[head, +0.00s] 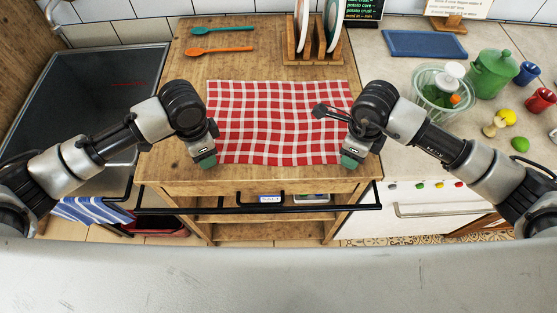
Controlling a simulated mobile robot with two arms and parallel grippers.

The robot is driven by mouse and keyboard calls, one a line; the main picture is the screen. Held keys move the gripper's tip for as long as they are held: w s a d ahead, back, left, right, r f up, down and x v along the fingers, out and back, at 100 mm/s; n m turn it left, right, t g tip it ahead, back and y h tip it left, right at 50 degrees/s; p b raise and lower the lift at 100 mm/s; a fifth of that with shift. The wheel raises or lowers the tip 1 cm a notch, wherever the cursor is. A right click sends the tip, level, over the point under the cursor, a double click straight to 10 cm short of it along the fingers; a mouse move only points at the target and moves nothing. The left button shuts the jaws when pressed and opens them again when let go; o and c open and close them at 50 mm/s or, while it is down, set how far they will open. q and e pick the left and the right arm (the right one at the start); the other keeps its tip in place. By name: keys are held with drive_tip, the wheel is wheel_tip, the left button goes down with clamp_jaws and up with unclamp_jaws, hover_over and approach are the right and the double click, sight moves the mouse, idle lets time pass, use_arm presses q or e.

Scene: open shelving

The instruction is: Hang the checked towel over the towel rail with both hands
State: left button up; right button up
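The red and white checked towel (278,125) lies spread nearly flat on the wooden worktop, with slight waves in its cloth. The black towel rail (300,209) runs across the front of the wooden unit, below the worktop's near edge, and its bar is bare. My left gripper (206,161) is at the towel's near left corner, pointing down. My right gripper (350,160) is at the near right corner, also pointing down. The fingers are small and seen from above, so whether they are open or hold cloth is unclear. The towel's near corners are partly hidden by the grippers.
A teal spoon (222,30) and an orange spoon (220,50) lie behind the towel, near a wooden plate rack (313,58). A dark sink (90,95) is at left. A glass bowl (430,98) and green pot (493,73) stand at right. A blue-striped cloth (90,210) hangs lower left.

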use_arm(q)
drive_tip(key=shift+f, duration=0.1)
use_arm(e)
drive_tip(key=shift+f, duration=0.1)
idle(0.3)
use_arm(q)
drive_tip(key=shift+f, duration=0.1)
clamp_jaws()
use_arm(e)
clamp_jaws()
